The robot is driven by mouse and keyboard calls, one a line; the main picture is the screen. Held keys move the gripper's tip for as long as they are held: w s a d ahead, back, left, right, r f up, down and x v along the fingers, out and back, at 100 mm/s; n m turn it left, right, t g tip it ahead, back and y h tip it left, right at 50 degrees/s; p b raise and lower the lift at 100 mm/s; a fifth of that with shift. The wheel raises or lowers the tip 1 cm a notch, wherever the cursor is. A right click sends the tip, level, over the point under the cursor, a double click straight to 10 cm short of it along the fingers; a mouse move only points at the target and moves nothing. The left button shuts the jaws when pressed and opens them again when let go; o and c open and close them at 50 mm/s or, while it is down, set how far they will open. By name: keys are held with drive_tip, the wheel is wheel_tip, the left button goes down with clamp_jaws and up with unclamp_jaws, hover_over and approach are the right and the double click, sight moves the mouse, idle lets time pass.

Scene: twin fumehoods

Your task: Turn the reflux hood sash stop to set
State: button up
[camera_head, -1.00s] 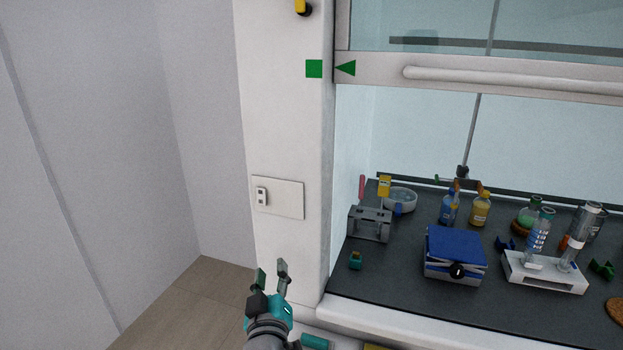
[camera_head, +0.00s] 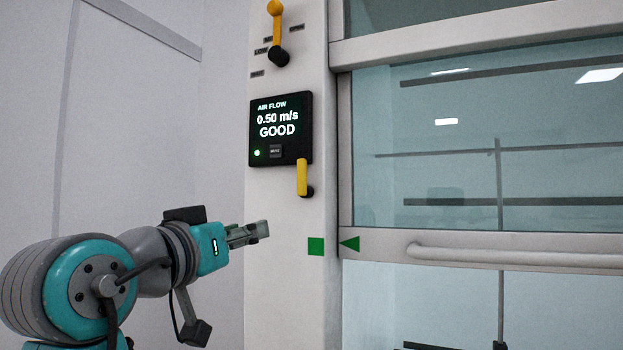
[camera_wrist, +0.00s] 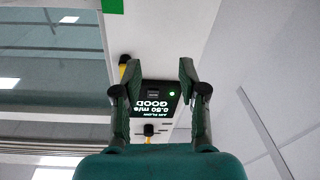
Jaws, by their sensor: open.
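The likely sash stop is a short yellow lever (camera_head: 302,177) on a dark pivot, on the white post (camera_head: 285,215) just below the air flow display. It hangs about vertical, handle above the pivot. In the wrist view a yellow piece (camera_wrist: 123,67) shows beside the left finger, partly hidden by it. My gripper (camera_head: 265,230) is in front of the post, left of and below the lever, apart from it. In the wrist view my gripper (camera_wrist: 158,68) is open and empty, its fingers framing the display. The sash (camera_head: 480,250) has a long white handle.
The air flow display (camera_head: 281,129) reads 0.50 m/s GOOD. Above it is another yellow lever (camera_head: 276,30) with small position labels.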

sight(300, 168)
drive_tip(key=s+d+r+m+g+h, duration=0.1)
drive_tip(key=s+d+r+m, duration=0.3)
drive_tip(key=r, duration=0.6)
drive_tip(key=shift+n, duration=0.7)
drive_tip(key=x, duration=0.9)
drive_tip(key=shift+w+f, duration=0.1)
drive_tip(key=shift+w, duration=0.35)
clamp_jaws()
